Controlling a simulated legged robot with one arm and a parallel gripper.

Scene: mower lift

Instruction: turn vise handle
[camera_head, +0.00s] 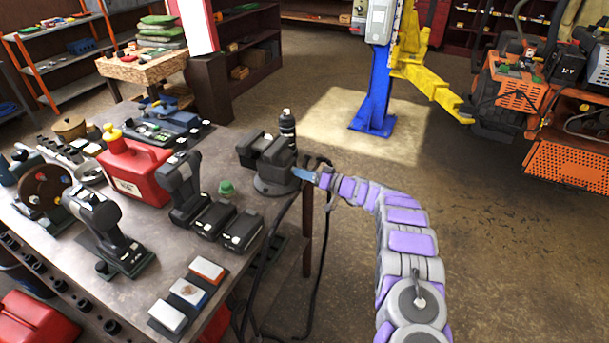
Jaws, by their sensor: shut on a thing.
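The dark grey vise (270,158) stands on its round base at the right edge of the workbench. My arm reaches in from the lower right, and my gripper (303,174) is at the right side of the vise, at the handle end. The gripper is shut on the vise handle. The handle itself is mostly hidden by the gripper and is too small to make out clearly.
The workbench (215,262) holds a red fuel can (135,170), cordless drills (180,188), battery packs (228,222) and a small green knob (226,187) left of the vise. A black bottle (287,128) stands behind it. Black cables hang below the gripper.

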